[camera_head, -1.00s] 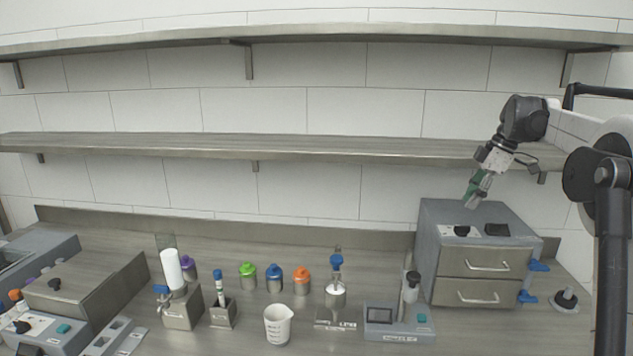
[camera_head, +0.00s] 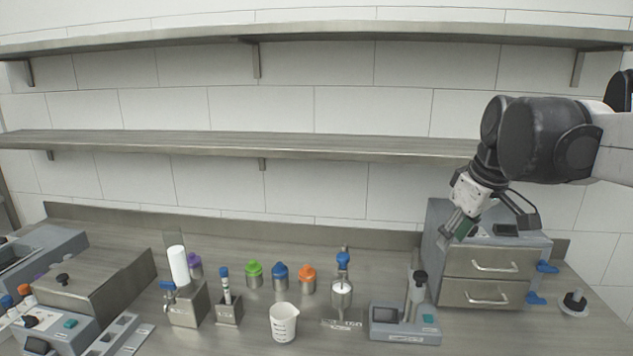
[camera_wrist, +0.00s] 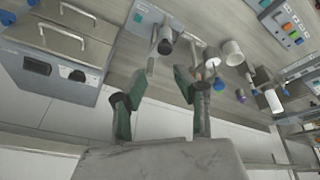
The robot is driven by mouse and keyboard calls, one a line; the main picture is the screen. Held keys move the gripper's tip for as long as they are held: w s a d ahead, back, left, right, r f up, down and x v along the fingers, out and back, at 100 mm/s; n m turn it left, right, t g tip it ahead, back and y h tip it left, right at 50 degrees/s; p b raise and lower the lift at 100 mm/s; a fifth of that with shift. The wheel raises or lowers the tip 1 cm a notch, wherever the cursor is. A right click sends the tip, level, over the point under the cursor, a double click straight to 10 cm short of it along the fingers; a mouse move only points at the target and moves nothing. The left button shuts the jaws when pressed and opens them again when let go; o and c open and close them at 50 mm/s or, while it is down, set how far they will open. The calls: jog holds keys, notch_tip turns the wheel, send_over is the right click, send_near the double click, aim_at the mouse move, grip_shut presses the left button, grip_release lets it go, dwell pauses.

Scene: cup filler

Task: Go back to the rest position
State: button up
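My gripper (camera_head: 455,230) is at the right of the head view. It hangs tilted down and to the left, in front of the grey two-drawer cabinet (camera_head: 483,268), as the picture shows it. In the wrist view my gripper (camera_wrist: 160,82) has its two green-padded fingers spread apart, with nothing between them. No object is held. The gap between the gripper and the cabinet is hard to judge.
A small device (camera_head: 404,322) with a screen stands left of the cabinet. A white beaker (camera_head: 283,324), several colour-capped bottles, and a white cylinder (camera_head: 178,266) stand on the bench. A long shelf (camera_head: 250,145) runs above. The wall's middle is clear of objects.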

jog(key=s+a+f+m+t, duration=0.1)
jog(key=s+a+f+m, duration=0.2)
jog(key=s+f, duration=0.3)
jog(key=s+a+f+m+t+h, duration=0.1)
jog(key=s+a+f+m+t, duration=0.1)
jog(key=s+f, duration=0.5)
jog(key=s+m, duration=0.1)
jog(key=s, duration=0.4)
jog(key=shift+s+a, duration=0.15)
jog(key=shift+a, duration=0.25)
